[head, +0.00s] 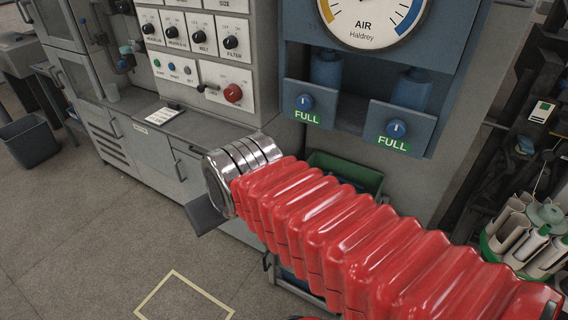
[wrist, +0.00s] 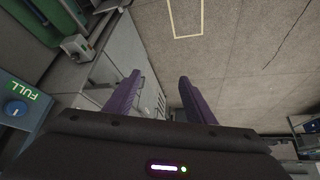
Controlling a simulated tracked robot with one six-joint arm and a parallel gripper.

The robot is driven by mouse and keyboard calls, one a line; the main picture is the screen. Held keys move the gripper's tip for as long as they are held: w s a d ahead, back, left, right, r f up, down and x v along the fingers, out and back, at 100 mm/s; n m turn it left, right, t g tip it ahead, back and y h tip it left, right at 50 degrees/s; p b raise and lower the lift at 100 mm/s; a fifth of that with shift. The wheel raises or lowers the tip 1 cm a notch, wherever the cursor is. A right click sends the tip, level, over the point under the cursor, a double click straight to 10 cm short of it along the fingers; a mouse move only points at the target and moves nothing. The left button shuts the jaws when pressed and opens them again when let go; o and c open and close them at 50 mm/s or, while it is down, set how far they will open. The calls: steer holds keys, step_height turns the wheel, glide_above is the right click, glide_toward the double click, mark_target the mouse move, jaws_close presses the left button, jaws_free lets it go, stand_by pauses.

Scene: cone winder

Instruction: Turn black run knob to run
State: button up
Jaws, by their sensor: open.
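A grey control panel in the head view carries several black knobs on white plates, among them the belt knob (head: 198,36) and the filter knob (head: 230,42). I cannot read which black knob is marked run.
Two blue knobs, left (head: 304,102) and right (head: 396,129), have FULL labels under an air gauge (head: 375,15). A green bin (head: 345,172) stands behind my red arm. A card (head: 160,114) lies on the cabinet top. The floor at left (head: 80,230) is clear.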

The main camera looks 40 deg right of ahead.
steer(key=w+d+f+m+t+h, duration=0.1)
steer(key=w+d+f+t+h, duration=0.3)
steer(key=w+d, duration=0.7)
steer(key=w+d+f+m+t+y, duration=0.1)
steer(key=w+d+f, duration=0.5)
steer(key=w+d, duration=0.5)
steer(key=w+d+f+t+h, duration=0.2)
steer(key=w+d+f+t, duration=0.15)
steer(key=d+f, duration=0.65)
steer(key=s+d+f+m+t+h, duration=0.1)
steer(key=s+d+f, duration=0.1)
steer(key=f, duration=0.3)
steer(key=s+d+f+m+h, duration=0.1)
steer(key=s+d+f, duration=0.2)
steer(key=f, duration=0.3)
steer(key=shift+s+m+t, duration=0.3)
steer(key=shift+s+t, duration=0.05)
steer(key=shift+s, duration=0.5)
steer(key=shift+f, duration=0.1)
steer(key=x, duration=1.4)
steer(key=shift+s+d, duration=0.1)
steer(key=shift+s, duration=0.05)
steer(key=shift+c, duration=0.3)
